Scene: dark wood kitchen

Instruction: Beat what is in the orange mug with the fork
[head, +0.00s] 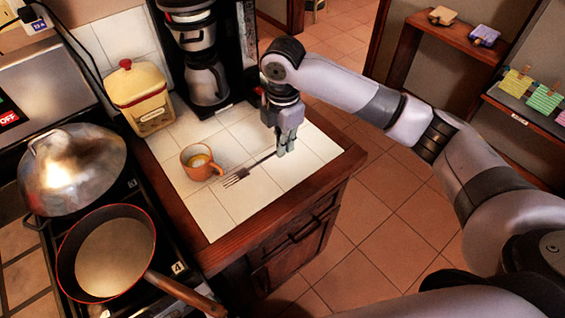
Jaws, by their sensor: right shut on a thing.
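The orange mug (197,162) stands upright on the white tiled counter, with its handle toward the lower right. Something pale and yellow shows inside it. The fork (238,175) is to the right of the mug, with its tines toward the lower left, near the mug's handle but apart from it. My right gripper (285,147) points down at the counter and is shut on the far end of the fork's handle. The fork lies on or just above the tiles; I cannot tell which. My left gripper is not in view.
A coffee maker (203,60) stands behind the mug, and a yellow canister with a red knob (139,98) stands at the back left. A pan (112,252) and a domed lid (72,165) are on the stove at left. The tiles in front of the fork are clear up to the wooden counter edge (280,212).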

